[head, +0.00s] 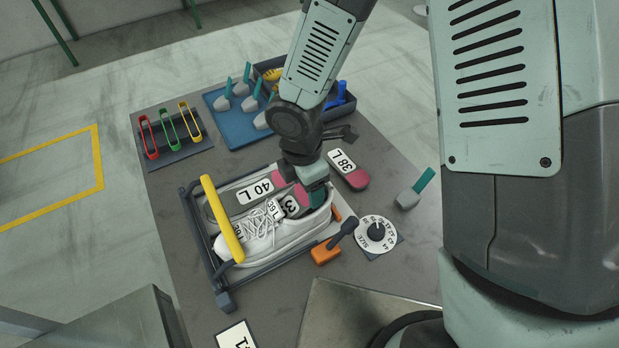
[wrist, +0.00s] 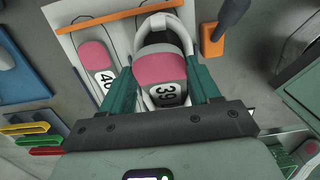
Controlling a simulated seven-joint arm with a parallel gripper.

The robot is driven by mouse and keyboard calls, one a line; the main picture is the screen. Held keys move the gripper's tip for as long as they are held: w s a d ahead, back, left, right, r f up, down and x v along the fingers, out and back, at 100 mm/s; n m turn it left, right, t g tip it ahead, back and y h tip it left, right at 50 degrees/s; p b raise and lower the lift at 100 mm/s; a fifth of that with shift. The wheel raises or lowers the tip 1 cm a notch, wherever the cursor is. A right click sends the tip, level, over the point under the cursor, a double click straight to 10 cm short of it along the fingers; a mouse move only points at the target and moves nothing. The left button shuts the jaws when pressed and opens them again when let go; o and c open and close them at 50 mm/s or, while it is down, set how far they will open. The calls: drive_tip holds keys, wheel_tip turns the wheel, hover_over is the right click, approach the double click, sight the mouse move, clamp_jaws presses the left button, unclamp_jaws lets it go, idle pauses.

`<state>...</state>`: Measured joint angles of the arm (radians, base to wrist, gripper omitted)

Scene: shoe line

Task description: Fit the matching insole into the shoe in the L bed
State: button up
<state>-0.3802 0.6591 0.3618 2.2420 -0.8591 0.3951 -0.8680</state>
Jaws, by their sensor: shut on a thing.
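A white laced shoe (head: 270,237) lies in a dark-framed bed under a yellow bar (head: 222,219); its tongue tag appears to read 39 L. My gripper (head: 313,197) is at the shoe's opening, its teal fingers (wrist: 163,88) closed on both sides of an insole marked 39 (wrist: 160,69), with a pink heel and a pale front. In the wrist view the pink heel lies over the shoe's collar (wrist: 161,22); how deep it sits I cannot tell. The 39 insole also shows partly in the head view (head: 291,206).
The 40 L insole (head: 254,191) lies beside the shoe; the 38 L insole (head: 347,170) lies behind my gripper. An orange block with a dark lever (head: 326,252) and a size dial (head: 376,234) stand right of the bed. Coloured clips (head: 165,137) and a blue tray (head: 225,123) are behind.

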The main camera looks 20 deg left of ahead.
drive_tip(key=shift+f, duration=0.2)
drive_tip(key=shift+w, duration=0.1)
drive_tip(key=o, duration=0.9)
drive_tip(key=shift+o, duration=0.2)
drive_tip(key=shift+r, duration=0.1)
drive_tip(key=shift+r, duration=1.4)
drive_tip(key=shift+r, duration=0.1)
wheel_tip(320, 180, up, 7)
